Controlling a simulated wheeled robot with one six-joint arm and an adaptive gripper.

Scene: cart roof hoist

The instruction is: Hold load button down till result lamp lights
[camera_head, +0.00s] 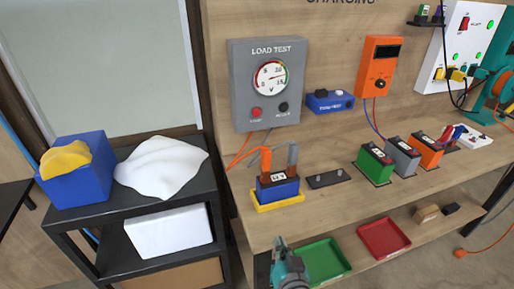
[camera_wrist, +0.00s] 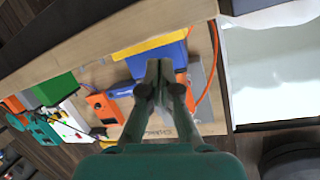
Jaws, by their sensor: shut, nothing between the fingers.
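The grey load tester (camera_head: 240,88) hangs on the wooden back board, with a round gauge (camera_head: 270,77) at its middle. Its red load button (camera_head: 257,113) sits at the lower left. A dark round piece (camera_head: 283,107), likely the result lamp, sits at the lower right and looks unlit. A blue battery (camera_head: 283,190) stands below in a yellow tray (camera_head: 265,208), with an orange clamp (camera_head: 265,157) and a grey clamp (camera_head: 292,155) on top. My gripper (camera_head: 280,243) is shut and empty, in front of the bench edge, apart from the button. Its closed fingertips show in the wrist view (camera_wrist: 158,70).
Green, grey and orange batteries (camera_head: 402,158) stand right on the bench. An orange meter (camera_head: 381,65) and blue terminal box (camera_head: 330,101) are on the board. Green (camera_head: 322,262) and red (camera_head: 384,238) trays lie on the lower shelf. A dark cart (camera_head: 150,220) stands left.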

